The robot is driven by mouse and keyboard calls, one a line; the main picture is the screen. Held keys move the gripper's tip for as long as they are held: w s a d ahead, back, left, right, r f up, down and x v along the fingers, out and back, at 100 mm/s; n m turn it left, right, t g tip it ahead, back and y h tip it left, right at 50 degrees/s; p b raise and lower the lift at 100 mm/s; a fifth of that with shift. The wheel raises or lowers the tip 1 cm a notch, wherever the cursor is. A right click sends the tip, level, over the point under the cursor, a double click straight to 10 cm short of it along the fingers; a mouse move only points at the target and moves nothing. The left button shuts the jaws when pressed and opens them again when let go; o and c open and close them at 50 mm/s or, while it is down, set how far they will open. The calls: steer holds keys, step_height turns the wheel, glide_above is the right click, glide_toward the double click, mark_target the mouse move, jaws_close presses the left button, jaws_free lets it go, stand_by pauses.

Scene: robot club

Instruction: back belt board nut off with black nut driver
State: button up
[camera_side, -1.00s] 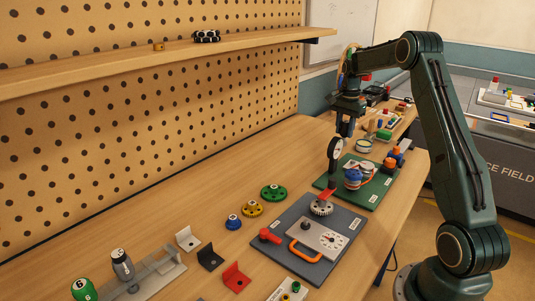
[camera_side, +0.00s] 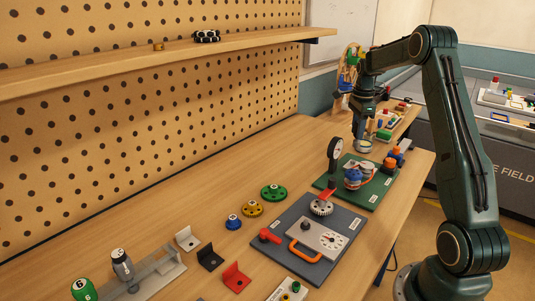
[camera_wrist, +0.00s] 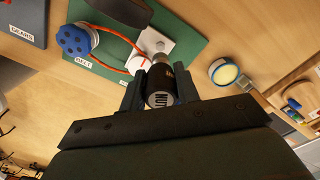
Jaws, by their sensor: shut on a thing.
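My gripper (camera_wrist: 159,88) is shut on the black nut driver (camera_wrist: 161,98), whose end reads NUT. The driver points away from the camera toward the green belt board (camera_wrist: 113,70). Near its tip is a white block with a silver round part (camera_wrist: 150,42) on the board; I cannot tell whether they touch. A blue knobbed wheel (camera_wrist: 74,40) and an orange-red belt (camera_wrist: 107,66) are also on the board. In the side view my gripper (camera_side: 360,132) is above and behind the belt board (camera_side: 382,191). The nut itself is not clearly distinguishable.
A round tin (camera_wrist: 224,72) sits right of the board in the wrist view. The grey gears board (camera_side: 330,266) lies in front. Left of it are coloured wheels (camera_side: 273,192) and brackets (camera_side: 236,275).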

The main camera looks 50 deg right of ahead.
mark_target(356, 140)
steer(key=shift+f, duration=0.2)
steer(key=shift+f, duration=2.45)
steer(key=shift+f, duration=0.7)
stand_by(1.6)
steer(key=o, duration=1)
steer(key=shift+c, duration=0.2)
steer(key=shift+c, duration=0.2)
steer(key=c, duration=1)
